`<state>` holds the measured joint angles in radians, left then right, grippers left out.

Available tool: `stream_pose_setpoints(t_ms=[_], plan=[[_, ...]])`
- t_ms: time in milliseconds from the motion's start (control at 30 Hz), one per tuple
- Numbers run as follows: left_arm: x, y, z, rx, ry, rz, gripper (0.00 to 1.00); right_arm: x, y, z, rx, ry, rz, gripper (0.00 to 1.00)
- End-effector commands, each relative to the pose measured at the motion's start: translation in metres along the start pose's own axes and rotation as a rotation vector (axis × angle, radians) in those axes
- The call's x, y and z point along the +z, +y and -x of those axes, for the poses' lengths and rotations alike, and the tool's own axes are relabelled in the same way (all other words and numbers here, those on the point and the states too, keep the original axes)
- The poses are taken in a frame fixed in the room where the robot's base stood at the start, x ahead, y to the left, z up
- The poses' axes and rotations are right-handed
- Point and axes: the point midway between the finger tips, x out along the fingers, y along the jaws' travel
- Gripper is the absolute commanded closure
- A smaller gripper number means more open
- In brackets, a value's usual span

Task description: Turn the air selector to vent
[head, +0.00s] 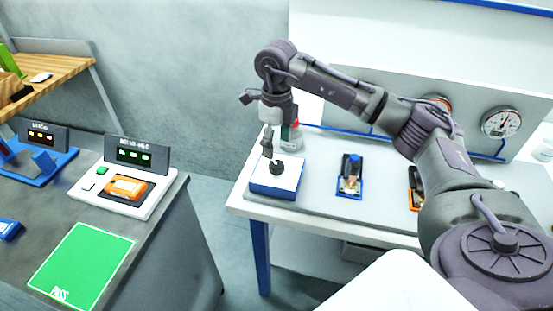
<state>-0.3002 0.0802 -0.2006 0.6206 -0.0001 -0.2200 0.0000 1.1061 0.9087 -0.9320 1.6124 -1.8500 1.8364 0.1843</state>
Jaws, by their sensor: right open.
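A small blue box with a white top (290,180) stands at the left end of the white bench. A black knob (277,168) sits on top of it and looks like the air selector. Any marking for vent is too small to read, and I cannot tell which way the knob points. My right gripper (267,146) hangs pointing down just above the knob, slightly to its left. It is open, with nothing seen between its fingers. Whether a finger touches the knob is unclear. My left gripper is out of view.
A blue-framed device (350,176) is to the right, and an orange one (415,188) is partly behind my arm. A gauge (501,122) is on the back panel. A grey counter (170,210) is left, across a gap.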

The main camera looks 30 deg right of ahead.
Motion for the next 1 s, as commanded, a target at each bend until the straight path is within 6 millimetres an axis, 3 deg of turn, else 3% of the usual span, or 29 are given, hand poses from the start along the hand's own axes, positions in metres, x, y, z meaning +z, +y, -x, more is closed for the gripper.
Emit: stream_pose_setpoints(t_ms=[300, 500, 767, 1000], plan=[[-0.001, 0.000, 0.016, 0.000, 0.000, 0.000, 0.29, 0.000, 0.001, -0.056, 0.002, 0.001, 0.001, 0.32], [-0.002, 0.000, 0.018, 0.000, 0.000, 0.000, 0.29, 0.000, 0.001, -0.070, 0.001, -0.002, 0.002, 0.32], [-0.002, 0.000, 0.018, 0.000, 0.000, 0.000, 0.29, 0.000, 0.001, -0.072, 0.001, -0.002, 0.002, 0.32], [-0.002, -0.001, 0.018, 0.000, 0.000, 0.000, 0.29, 0.001, 0.001, -0.071, 0.001, -0.002, 0.002, 0.69]])
